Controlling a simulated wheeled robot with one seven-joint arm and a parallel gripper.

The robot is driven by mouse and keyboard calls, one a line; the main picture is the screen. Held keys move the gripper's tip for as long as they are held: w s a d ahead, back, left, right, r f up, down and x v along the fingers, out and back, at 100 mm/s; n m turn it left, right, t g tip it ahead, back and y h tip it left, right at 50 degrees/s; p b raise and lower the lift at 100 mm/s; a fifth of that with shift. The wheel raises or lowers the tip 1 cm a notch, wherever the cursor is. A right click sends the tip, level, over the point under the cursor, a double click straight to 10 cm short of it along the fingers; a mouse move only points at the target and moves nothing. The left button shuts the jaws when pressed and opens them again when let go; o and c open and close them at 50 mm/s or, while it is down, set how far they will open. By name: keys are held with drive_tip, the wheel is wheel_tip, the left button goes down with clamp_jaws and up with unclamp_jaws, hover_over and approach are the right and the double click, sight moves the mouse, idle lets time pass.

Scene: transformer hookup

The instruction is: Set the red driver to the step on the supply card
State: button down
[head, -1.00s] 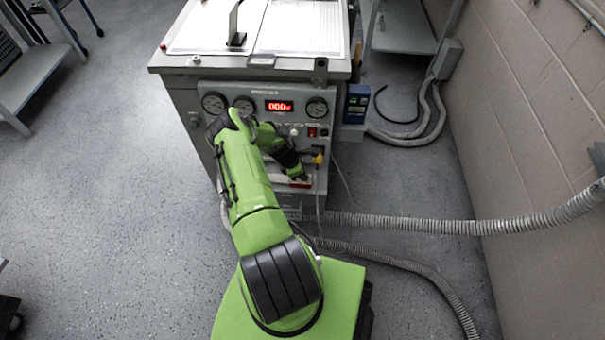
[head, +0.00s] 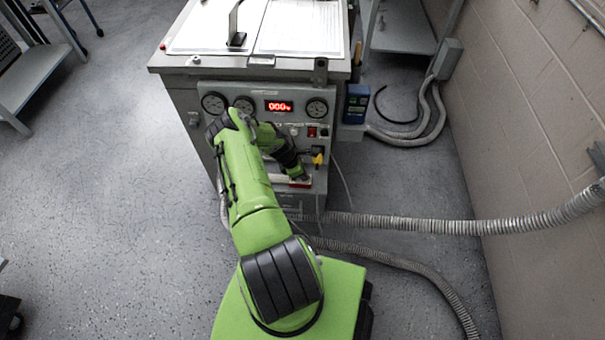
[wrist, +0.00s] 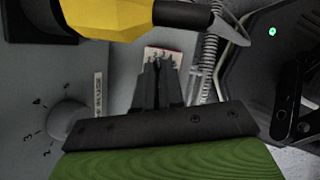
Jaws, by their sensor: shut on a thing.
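My gripper (wrist: 157,85) has its two fingers close together, shut on a small part they mostly hide. Right behind the fingertips is a white face with a red edge and small dark marks, which looks like the red driver (wrist: 163,55). It also shows as a red and white patch low on the cabinet front in the head view (head: 301,184), with my gripper (head: 303,177) at it. The setting of the part in my fingers cannot be read. I cannot make out the supply card for certain.
A coiled spring-like cable (wrist: 209,55) is to the right. Gauges and a red display (head: 279,106) sit above on the cabinet.

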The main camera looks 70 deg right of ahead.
drive_tip(key=c, duration=1.1)
unclamp_jaws()
drive_tip(key=p+v, duration=0.4)
drive_tip(key=v, duration=1.1)
drive_tip(key=shift+r, duration=0.4)
